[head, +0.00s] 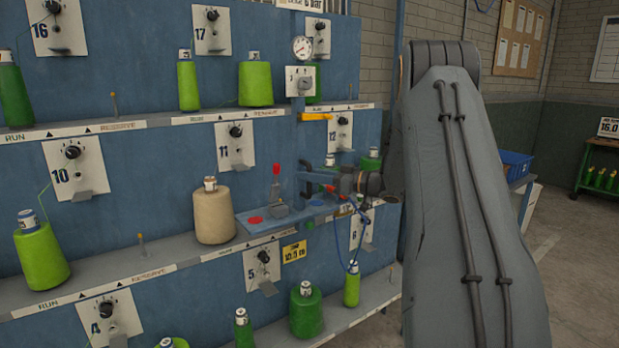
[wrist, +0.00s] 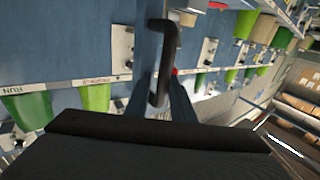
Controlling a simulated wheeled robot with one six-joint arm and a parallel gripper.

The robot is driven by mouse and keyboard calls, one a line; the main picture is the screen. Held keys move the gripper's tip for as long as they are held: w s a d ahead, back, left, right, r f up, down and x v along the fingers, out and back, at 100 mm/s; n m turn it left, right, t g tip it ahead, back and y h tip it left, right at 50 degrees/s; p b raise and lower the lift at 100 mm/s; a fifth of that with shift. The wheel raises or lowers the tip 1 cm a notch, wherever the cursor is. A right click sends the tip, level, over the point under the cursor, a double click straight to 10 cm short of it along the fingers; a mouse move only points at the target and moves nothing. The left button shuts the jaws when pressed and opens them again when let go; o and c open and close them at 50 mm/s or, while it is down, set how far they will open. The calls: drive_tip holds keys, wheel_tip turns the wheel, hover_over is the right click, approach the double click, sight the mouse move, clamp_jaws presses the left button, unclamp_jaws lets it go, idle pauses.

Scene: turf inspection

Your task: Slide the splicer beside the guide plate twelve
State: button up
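The splicer (head: 279,211) is a small grey block with a red-topped lever, on a blue ledge in the middle of the head view. My gripper (head: 308,184) is just right of it, pointing left. In the wrist view, a dark curved handle (wrist: 166,60) stands between my gripper's blue fingers (wrist: 165,95). I see no clear gap beside the handle, but cannot tell whether the fingers press on it. Guide plate twelve (head: 340,131) is on the blue panel, above and right of the splicer. Guide plate eleven (head: 235,146) is to the left.
A beige bobbin (head: 213,213) stands close left of the splicer. A green bobbin (head: 370,162) is near my wrist. A blue hose (head: 341,245) hangs in a loop below my gripper. A yellow bracket (head: 316,117) juts out left of plate twelve.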

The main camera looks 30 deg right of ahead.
drive_tip(key=shift+s+d+f, duration=0.1)
drive_tip(key=shift+s+f, duration=0.05)
drive_tip(key=b+v, duration=0.2)
drive_tip(key=v, duration=0.5)
drive_tip(key=shift+s, duration=0.2)
idle(0.4)
